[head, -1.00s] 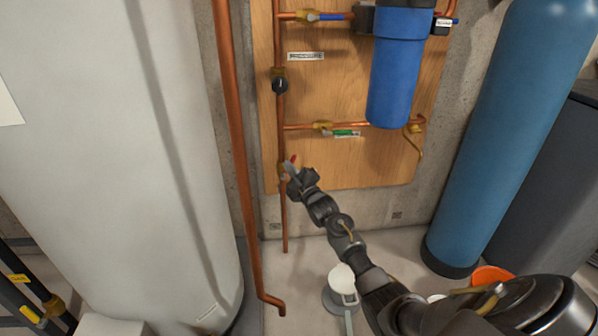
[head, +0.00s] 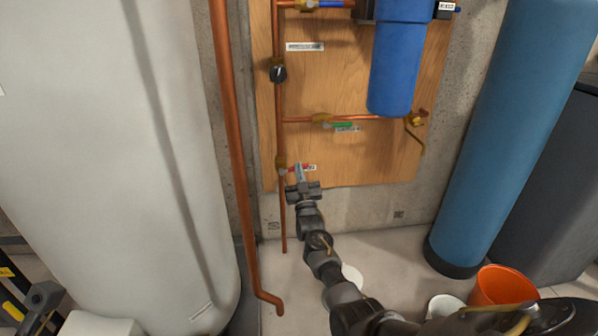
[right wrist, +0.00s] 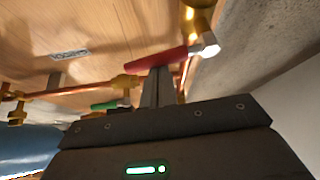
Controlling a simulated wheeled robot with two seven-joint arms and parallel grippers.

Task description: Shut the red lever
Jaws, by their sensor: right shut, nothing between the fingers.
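The red lever (head: 302,168) sits on a brass valve (head: 282,167) low on the vertical copper pipe. Its handle points right, across the pipe. My right gripper (head: 300,176) is shut and empty, with its fingertips just below the lever. In the right wrist view the red lever (right wrist: 165,62) crosses right at the tips of the closed fingers (right wrist: 157,75), apparently touching them. A dark grey part (head: 42,297) at the lower left may be my left gripper; its fingers cannot be made out.
A green lever (head: 342,125) is on the horizontal pipe above. A blue filter housing (head: 396,65) hangs on the wooden board. A thick copper pipe (head: 232,130) and white tank (head: 100,150) stand left. A blue cylinder (head: 505,140) and orange bucket (head: 500,287) stand right.

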